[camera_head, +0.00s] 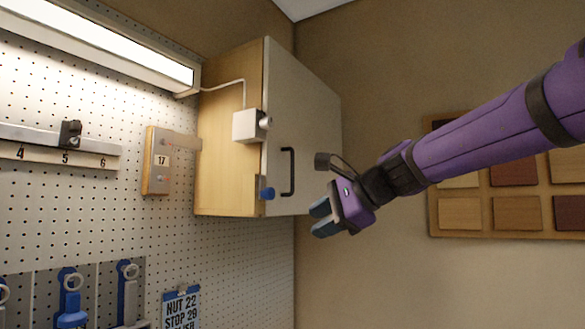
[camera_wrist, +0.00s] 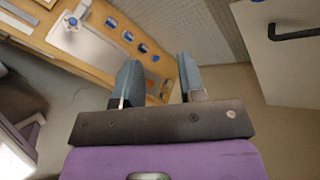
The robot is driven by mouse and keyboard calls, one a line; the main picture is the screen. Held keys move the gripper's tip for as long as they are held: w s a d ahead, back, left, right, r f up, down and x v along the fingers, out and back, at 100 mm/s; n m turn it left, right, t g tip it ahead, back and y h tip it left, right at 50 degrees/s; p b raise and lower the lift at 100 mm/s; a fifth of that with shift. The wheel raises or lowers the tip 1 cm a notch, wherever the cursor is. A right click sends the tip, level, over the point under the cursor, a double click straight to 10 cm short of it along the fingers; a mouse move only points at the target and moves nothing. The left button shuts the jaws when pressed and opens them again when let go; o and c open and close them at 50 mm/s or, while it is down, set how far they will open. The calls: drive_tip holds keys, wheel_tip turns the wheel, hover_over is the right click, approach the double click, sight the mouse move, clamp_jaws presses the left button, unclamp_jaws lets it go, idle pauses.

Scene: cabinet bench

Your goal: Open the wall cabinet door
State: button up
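The wall cabinet (camera_head: 228,150) hangs on the pegboard wall, with a wooden side and a pale grey door (camera_head: 315,130) that looks shut. A black bar handle (camera_head: 287,171) stands upright near the door's left edge. My gripper (camera_head: 316,218) is in front of the door, to the right of the handle and a little lower, apart from it. Its two blue-grey fingers are spread with nothing between them. In the wrist view the open fingers (camera_wrist: 158,82) point past the door (camera_wrist: 275,60), and the handle (camera_wrist: 294,33) shows at the upper right.
A white box (camera_head: 247,126) with a cable and a blue knob (camera_head: 266,193) sit at the cabinet's front edge. A rack of wood samples (camera_head: 485,200) hangs behind my arm. A bench (camera_wrist: 90,40) lies below.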

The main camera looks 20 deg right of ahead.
drive_tip(key=w+d+r+m+t, duration=0.3)
drive_tip(key=w+r+m, duration=0.3)
drive_tip(key=w+r, duration=0.1)
wheel_tip(320, 180, up, 6)
drive_tip(key=m+t+y, duration=0.1)
drive_tip(key=m+t, duration=0.2)
drive_tip(key=m, duration=0.5)
hover_over(292, 189)
drive_tip(key=shift+w+d, duration=0.1)
drive_tip(key=shift+w, duration=0.25)
clamp_jaws()
